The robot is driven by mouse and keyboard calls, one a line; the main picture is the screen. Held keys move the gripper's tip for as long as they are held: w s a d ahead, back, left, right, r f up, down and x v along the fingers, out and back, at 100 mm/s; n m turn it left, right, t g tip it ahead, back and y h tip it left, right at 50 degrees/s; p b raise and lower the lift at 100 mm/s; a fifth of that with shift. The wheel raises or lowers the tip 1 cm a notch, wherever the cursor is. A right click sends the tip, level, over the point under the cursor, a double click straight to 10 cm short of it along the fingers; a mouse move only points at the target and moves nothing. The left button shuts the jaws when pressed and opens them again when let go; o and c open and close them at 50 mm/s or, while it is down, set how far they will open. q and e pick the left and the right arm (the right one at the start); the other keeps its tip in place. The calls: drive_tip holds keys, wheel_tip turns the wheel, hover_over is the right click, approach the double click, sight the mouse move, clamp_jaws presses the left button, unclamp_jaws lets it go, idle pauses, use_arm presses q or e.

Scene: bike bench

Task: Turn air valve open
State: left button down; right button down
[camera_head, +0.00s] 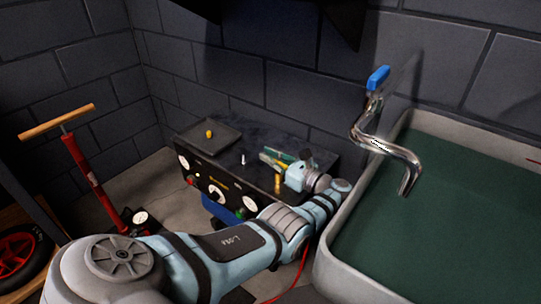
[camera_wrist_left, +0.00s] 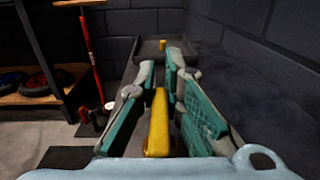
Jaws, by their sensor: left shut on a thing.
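My left gripper (camera_head: 272,160) reaches over the top of a black bench box (camera_head: 258,145), its green fingers pointing left. In the left wrist view, the gripper (camera_wrist_left: 160,75) has its two fingers on either side of a yellow valve lever (camera_wrist_left: 158,122) and is shut on it. The lever points away from the wrist, along the fingers. In the head view the fingers and wrist largely hide the lever. My right gripper is in neither view.
The box has gauges (camera_head: 217,196) on its front and a shallow tray (camera_head: 208,137) with a small yellow piece on top. A red floor pump (camera_head: 82,170) stands left. A sink (camera_head: 440,210) with a chrome tap (camera_head: 385,147) is right.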

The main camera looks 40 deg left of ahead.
use_arm(q)
drive_tip(key=c, duration=1.7)
unclamp_jaws()
drive_tip(key=shift+r, duration=0.1)
wheel_tip(320, 180, up, 10)
drive_tip(key=shift+f, duration=0.1)
